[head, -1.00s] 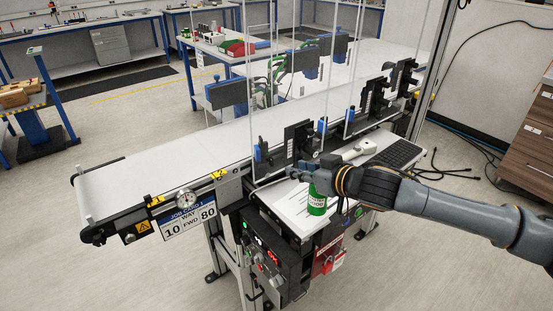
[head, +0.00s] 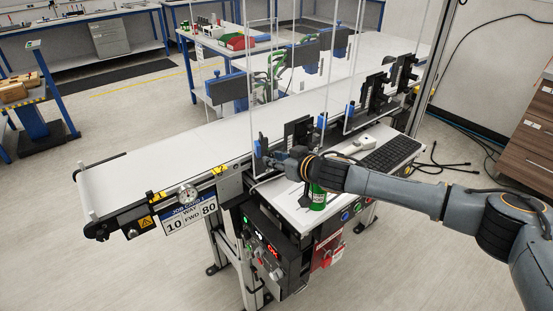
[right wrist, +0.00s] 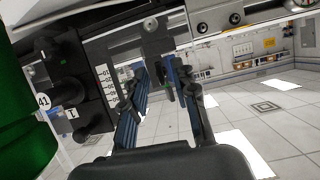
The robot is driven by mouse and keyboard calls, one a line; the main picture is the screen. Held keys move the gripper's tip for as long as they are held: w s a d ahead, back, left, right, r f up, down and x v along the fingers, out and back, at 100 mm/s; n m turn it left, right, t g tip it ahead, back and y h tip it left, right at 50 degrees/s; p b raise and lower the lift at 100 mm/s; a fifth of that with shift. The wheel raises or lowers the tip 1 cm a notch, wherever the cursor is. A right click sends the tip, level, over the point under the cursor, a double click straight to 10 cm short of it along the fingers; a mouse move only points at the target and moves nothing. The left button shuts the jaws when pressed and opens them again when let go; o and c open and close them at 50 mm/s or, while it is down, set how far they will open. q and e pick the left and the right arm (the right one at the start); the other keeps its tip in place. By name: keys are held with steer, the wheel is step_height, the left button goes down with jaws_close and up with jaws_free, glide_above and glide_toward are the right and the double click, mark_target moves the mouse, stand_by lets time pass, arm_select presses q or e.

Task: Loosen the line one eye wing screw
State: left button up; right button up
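The line one eye appears to be the black bracket and plate (head: 297,134) with a small blue part (head: 264,146) at the near conveyor's edge. Its wing screw is too small to make out in the head view. My right gripper (head: 272,160) is beside this bracket, at its near side. In the right wrist view my right gripper (right wrist: 164,75) has its two fingers apart. A small dark piece (right wrist: 167,93) with a green spot shows between them; I cannot tell whether it is touched. A black plate with a number scale (right wrist: 108,88) stands left of the fingers. My left gripper is not in view.
A green bottle (head: 318,197) stands on the white shelf just below my right wrist. Clear upright panels and more brackets (head: 378,92) line the conveyor (head: 150,166). A keyboard (head: 390,154) lies to the right. A control box (head: 272,246) hangs below.

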jaws_close()
steer(key=shift+n, duration=0.3)
steer(key=shift+s+a+f+n+t+h+b, duration=0.15)
steer(key=shift+n+t+h+b, duration=0.4)
steer(key=shift+n+t+b, duration=1.3)
steer(key=shift+a+f+n+t+h+b, duration=0.15)
steer(key=shift+n+t+h+b, duration=0.6)
steer(key=shift+n, duration=2.2)
steer(key=shift+s+a+f+n+t+h+b, duration=0.1)
steer(key=shift+f+n+t+h+b, duration=0.25)
steer(key=shift+n+t+b, duration=1.5)
steer(key=shift+r+n+g+p, duration=0.15)
steer(key=shift+n+g+p, duration=0.15)
steer(key=shift+n+g, duration=0.45)
